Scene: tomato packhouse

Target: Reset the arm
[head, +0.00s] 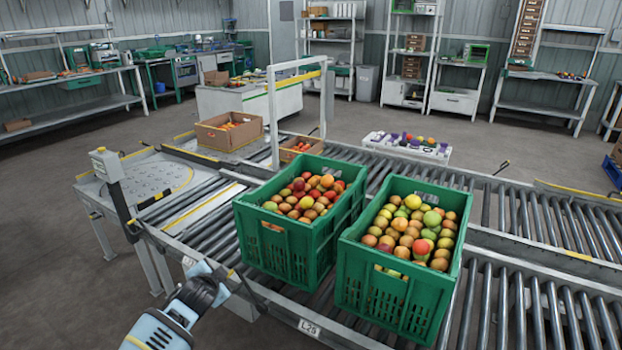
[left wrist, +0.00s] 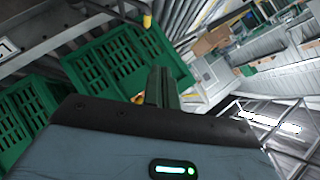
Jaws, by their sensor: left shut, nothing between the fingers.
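My left arm comes in at the bottom of the head view, and its gripper (head: 218,278) is at the conveyor's near edge, left of and in front of the green crates. In the left wrist view the fingers of my left gripper (left wrist: 162,88) are together and hold nothing. The left crate (head: 288,252) and the right crate (head: 385,300) are filled with red, green and orange tomatoes and stand on the rollers. Green crate walls (left wrist: 122,60) also show in the left wrist view, tilted. My right gripper is in neither view.
The roller conveyor (head: 545,290) runs across the front, with a label plate (head: 309,327) on its near rail. A post (head: 115,185) stands at its left end. A white gate frame (head: 272,115) and cardboard boxes (head: 228,132) are behind the crates. The floor (head: 50,270) at the left is clear.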

